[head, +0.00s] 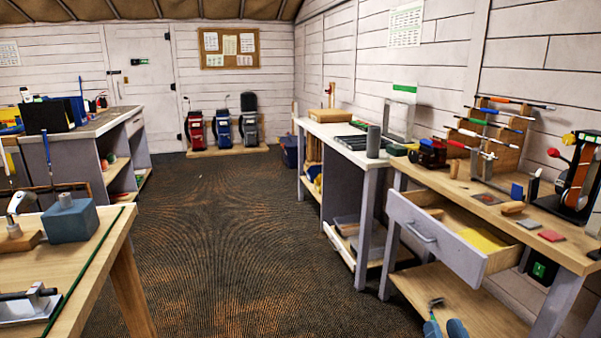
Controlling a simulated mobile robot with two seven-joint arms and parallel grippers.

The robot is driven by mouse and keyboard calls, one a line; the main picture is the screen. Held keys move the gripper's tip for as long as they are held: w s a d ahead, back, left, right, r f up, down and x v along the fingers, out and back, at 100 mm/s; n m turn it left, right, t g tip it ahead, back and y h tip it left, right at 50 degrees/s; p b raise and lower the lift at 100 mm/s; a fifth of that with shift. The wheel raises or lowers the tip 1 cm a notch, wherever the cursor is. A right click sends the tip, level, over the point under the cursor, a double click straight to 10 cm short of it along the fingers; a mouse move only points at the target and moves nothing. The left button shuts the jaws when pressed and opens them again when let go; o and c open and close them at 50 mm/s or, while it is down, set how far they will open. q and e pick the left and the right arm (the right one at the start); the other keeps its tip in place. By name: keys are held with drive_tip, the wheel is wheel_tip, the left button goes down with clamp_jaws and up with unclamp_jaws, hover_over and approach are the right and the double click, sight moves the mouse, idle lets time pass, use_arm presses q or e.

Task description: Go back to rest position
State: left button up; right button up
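My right gripper (437,304) shows small at the bottom edge, right of centre, with blue-grey parts of my arm just below it. It is in front of the lower shelf of the right workbench (408,188) and apart from the bench top. It is too small to tell whether its fingers are open or shut, and I see nothing clearly held in it. My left gripper is not in view.
The right workbench has an open drawer (437,235) jutting into the aisle, and a club rack (500,135) on top. A left table (95,270) carries a blue-grey block (70,222). Golf bags (222,128) stand at the back. The floor (225,235) between is clear.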

drive_tip(key=s+f+n+g+p, duration=0.25)
drive_tip(key=s+f+g, duration=0.5)
drive_tip(key=f, duration=0.45)
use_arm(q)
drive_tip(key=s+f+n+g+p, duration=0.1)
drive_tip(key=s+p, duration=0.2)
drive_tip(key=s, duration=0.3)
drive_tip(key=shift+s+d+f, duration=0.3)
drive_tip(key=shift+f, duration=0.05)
use_arm(e)
drive_tip(key=s+d+f+g, duration=0.1)
drive_tip(key=s+f+g, duration=0.1)
drive_tip(key=s, duration=0.6)
drive_tip(key=s+d+f+g+h, duration=0.1)
drive_tip(key=s+f, duration=0.3)
drive_tip(key=s, duration=0.5)
drive_tip(key=shift+s+f+m+g+h, duration=0.15)
drive_tip(key=shift+s+m+g+h, duration=0.15)
drive_tip(key=shift+m+g, duration=0.2)
